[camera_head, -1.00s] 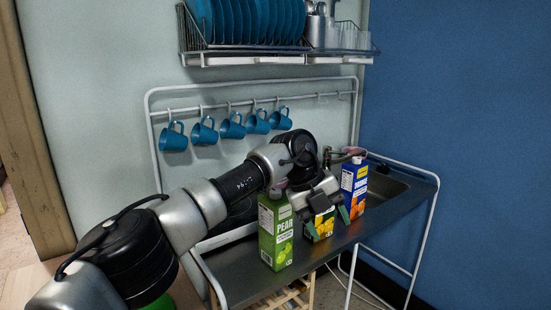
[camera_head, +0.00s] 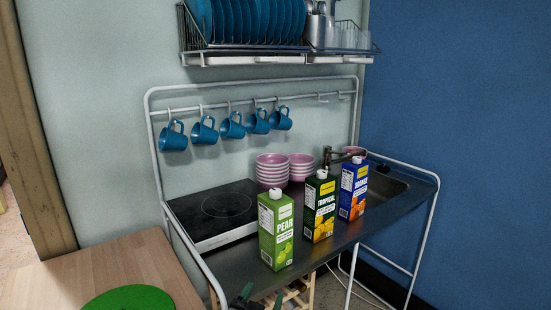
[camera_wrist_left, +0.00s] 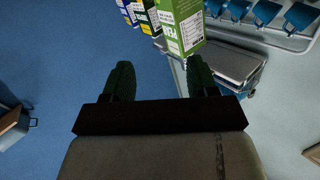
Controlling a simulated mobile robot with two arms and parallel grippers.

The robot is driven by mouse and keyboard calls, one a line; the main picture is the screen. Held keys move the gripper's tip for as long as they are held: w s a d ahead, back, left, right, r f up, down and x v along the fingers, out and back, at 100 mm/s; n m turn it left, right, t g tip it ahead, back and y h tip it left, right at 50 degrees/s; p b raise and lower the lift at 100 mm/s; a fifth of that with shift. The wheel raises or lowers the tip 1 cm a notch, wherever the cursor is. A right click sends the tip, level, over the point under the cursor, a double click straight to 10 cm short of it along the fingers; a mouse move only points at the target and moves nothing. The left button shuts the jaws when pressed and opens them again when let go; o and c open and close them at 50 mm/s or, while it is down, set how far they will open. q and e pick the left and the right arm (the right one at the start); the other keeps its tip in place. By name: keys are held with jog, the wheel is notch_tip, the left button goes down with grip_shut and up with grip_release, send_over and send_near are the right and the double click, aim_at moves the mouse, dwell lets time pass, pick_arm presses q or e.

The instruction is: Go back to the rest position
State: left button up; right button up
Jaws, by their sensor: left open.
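My left gripper (camera_head: 261,300) shows only as dark green fingertips at the bottom edge of the head view, in front of the counter. In the left wrist view its two fingers (camera_wrist_left: 161,80) are spread apart with nothing between them. A green pear carton (camera_head: 276,232) stands upright near the counter's front edge, apart from the gripper. It also shows at the top of the left wrist view (camera_wrist_left: 181,27). A dark tropical carton (camera_head: 319,208) and a blue carton (camera_head: 353,190) stand upright to its right, in a row. My right gripper is not in view.
The metal counter (camera_head: 340,243) holds a black cooktop (camera_head: 224,212), stacked pink bowls (camera_head: 272,171) and a sink (camera_head: 388,188). A wooden table (camera_head: 95,272) with a green round mat (camera_head: 130,298) is at lower left. Blue mugs (camera_head: 231,125) hang behind.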

pick_arm(q)
jog(key=s+a+f+n+g+y, duration=0.4)
jog(key=s+a+f+g, duration=0.2)
jog(key=s+a+f, duration=0.55)
jog(key=s+a+f+g+y, duration=0.1)
jog(key=s+a+f+g, duration=0.2)
jog(key=s, duration=0.6)
jog(key=s+a+f+g, duration=0.1)
jog(key=s+a+g, duration=0.35)
jog(key=s, duration=0.45)
notch_tip(320, 180, down, 27)
jog(key=d+g, duration=0.1)
jog(key=g, duration=0.1)
jog(key=s+a+f, duration=0.2)
jog(key=s+f, duration=1.3)
jog(key=s, duration=0.1)
jog(key=shift+s+a+m+g, duration=0.3)
jog(key=shift+s+a+g, duration=0.05)
jog(key=shift+s+a, duration=0.05)
